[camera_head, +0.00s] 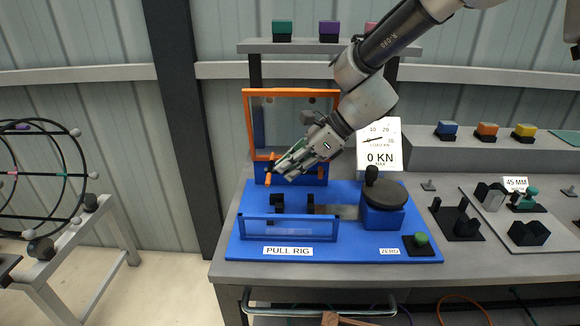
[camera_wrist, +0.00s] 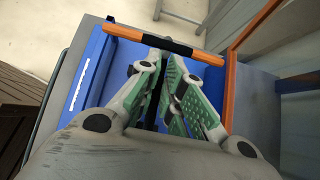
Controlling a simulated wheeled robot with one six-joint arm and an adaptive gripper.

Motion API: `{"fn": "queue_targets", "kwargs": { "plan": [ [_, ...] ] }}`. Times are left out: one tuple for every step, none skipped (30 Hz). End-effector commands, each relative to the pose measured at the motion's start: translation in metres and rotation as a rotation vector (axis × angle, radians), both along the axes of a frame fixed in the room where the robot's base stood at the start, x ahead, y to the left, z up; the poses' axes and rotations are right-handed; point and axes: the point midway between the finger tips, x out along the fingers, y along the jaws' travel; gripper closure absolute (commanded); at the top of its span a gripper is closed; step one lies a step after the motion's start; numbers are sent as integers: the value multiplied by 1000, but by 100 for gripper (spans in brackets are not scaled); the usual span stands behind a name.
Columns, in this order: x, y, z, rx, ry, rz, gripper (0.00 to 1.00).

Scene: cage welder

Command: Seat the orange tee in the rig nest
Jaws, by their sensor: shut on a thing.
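My gripper (camera_head: 282,168) is shut on the orange tee, above the left part of the blue pull rig (camera_head: 345,250). The tee's crossbar, with orange ends and a black middle, lies across the fingertips in the wrist view (camera_wrist: 130,34). A dark stem seems to run back between the green-padded fingers (camera_wrist: 160,62), which partly hide it. In the head view, only a small orange end of the tee (camera_head: 267,181) shows clearly below the fingertips. Black upright blocks of the rig nest (camera_head: 278,203) stand below and slightly right of the tee, apart from it.
An orange-framed clear guard (camera_head: 246,115) stands upright behind the gripper. A low blue rail (camera_head: 290,219) crosses the rig's front. A black round-topped wheel (camera_head: 385,194), load dial (camera_head: 380,145) and green button (camera_head: 421,239) are at right. Black fixtures (camera_head: 456,222) stand farther right.

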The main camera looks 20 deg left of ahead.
Motion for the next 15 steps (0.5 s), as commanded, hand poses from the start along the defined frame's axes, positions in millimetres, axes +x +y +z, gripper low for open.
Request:
{"fn": "queue_targets", "kwargs": {
  "plan": [
    [0, 0, 0, 0, 0, 0, 100],
    [0, 0, 0, 0, 0, 0, 100],
    [0, -1, 0, 0, 0, 0, 100],
    [1, -1, 0, -1, 0, 1, 100],
    [0, -1, -1, -1, 0, 1, 100],
    [0, -1, -3, -1, 0, 1, 100],
    [0, -1, -5, -2, 2, 1, 100],
    [0, -1, -7, -2, 2, 1, 100],
    [0, -1, -11, -3, 2, 0, 100],
    [0, -1, -13, -3, 2, 0, 100],
    [0, -1, -16, -2, 3, 1, 100],
    [0, -1, -20, -3, 3, 1, 100],
    [0, -1, -24, -3, 3, 1, 100],
    [0, -1, -27, -3, 2, 1, 100],
    [0, -1, -32, -2, 3, -1, 100]
  ]
}}
